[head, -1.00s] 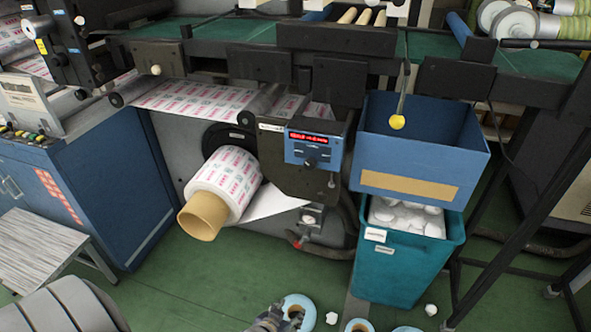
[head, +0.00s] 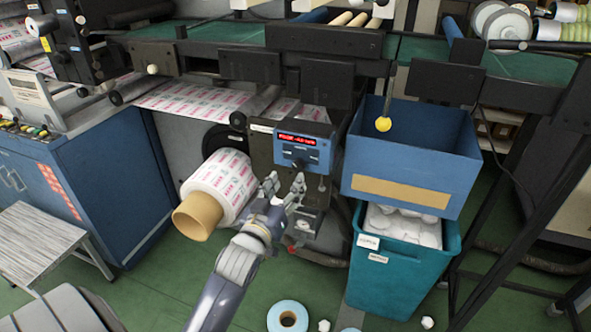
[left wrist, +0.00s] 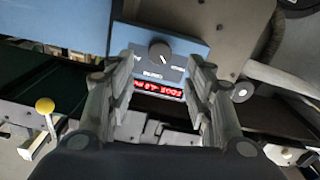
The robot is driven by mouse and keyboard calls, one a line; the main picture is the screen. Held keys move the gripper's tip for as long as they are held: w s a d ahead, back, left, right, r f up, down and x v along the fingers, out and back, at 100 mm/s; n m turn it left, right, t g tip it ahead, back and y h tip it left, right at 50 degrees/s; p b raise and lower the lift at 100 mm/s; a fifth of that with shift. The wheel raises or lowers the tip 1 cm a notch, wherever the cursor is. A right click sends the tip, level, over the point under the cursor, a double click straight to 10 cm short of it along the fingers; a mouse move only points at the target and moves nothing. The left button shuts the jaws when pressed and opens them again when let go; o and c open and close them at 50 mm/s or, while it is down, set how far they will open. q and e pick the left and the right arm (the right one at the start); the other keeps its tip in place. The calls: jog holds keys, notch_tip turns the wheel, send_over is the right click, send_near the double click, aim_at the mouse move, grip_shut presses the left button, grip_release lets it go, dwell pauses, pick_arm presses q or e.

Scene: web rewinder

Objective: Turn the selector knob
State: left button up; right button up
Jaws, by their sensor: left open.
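The selector knob (head: 299,164) is a small dark round knob on a blue control panel (head: 319,154) with a red lit display (head: 297,139). In the left wrist view the knob (left wrist: 160,50) shows upside down with a white pointer line, above the red display (left wrist: 158,90). My left gripper (head: 284,184) is open and empty, just below and in front of the panel. In the left wrist view its two fingers (left wrist: 158,84) stand on either side of the panel, apart from the knob. My right gripper does not show.
A printed paper roll (head: 218,185) on a brown core sticks out left of my left gripper. A blue box (head: 410,165) above a teal bin (head: 400,270) stands to the right. A yellow ball-ended lever (head: 383,124) hangs over the box. Tape rolls (head: 288,317) lie on the green floor.

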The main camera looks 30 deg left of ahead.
aim_at(297, 167)
pick_arm(q)
jog(key=x, duration=0.7)
jog(key=c, duration=1.1)
